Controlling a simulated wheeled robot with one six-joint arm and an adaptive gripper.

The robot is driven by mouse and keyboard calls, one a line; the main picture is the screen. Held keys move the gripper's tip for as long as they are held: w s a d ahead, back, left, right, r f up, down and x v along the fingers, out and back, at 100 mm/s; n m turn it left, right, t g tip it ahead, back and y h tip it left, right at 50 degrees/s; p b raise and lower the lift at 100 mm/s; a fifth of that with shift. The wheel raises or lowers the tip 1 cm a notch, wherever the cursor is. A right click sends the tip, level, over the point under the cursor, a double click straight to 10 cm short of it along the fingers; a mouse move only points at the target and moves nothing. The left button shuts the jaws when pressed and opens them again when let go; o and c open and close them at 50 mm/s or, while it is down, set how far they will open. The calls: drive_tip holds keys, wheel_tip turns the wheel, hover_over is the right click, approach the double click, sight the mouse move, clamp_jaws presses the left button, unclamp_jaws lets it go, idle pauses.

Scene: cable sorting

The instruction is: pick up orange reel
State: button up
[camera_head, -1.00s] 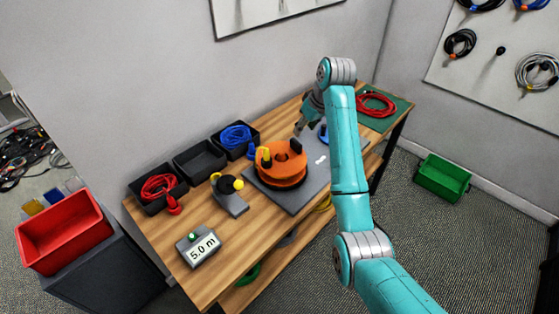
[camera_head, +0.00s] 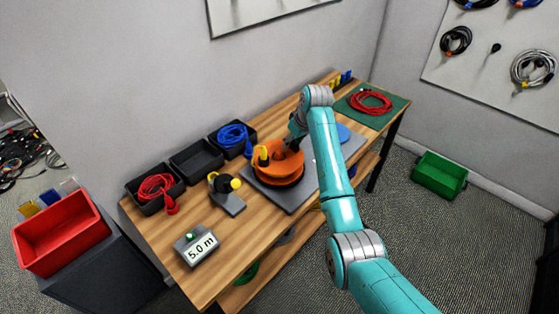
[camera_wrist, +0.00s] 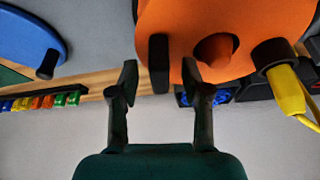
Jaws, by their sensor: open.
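The orange reel (camera_head: 268,172) lies flat on a grey plate on the workbench, with a yellow plug at its left side. In the wrist view the orange reel (camera_wrist: 265,25) fills the upper right. It shows a dark upright peg, an orange cone and a yellow connector (camera_wrist: 286,90) in a dark ring. My gripper (camera_head: 291,143) is at the right rear edge of the reel. In the wrist view my gripper (camera_wrist: 160,72) is open, its fingertips at the reel's near edge with the dark peg between them. I cannot tell whether they touch it.
A blue disc (camera_head: 343,132) lies right of the reel, partly behind my arm. Black bins (camera_head: 197,161) with red and blue cables line the back. A tool with a yellow knob (camera_head: 236,184) and a 5.0 m display (camera_head: 201,249) stand left. A green mat (camera_head: 395,104) is at the far right.

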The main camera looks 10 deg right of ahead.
clamp_jaws()
idle(0.4)
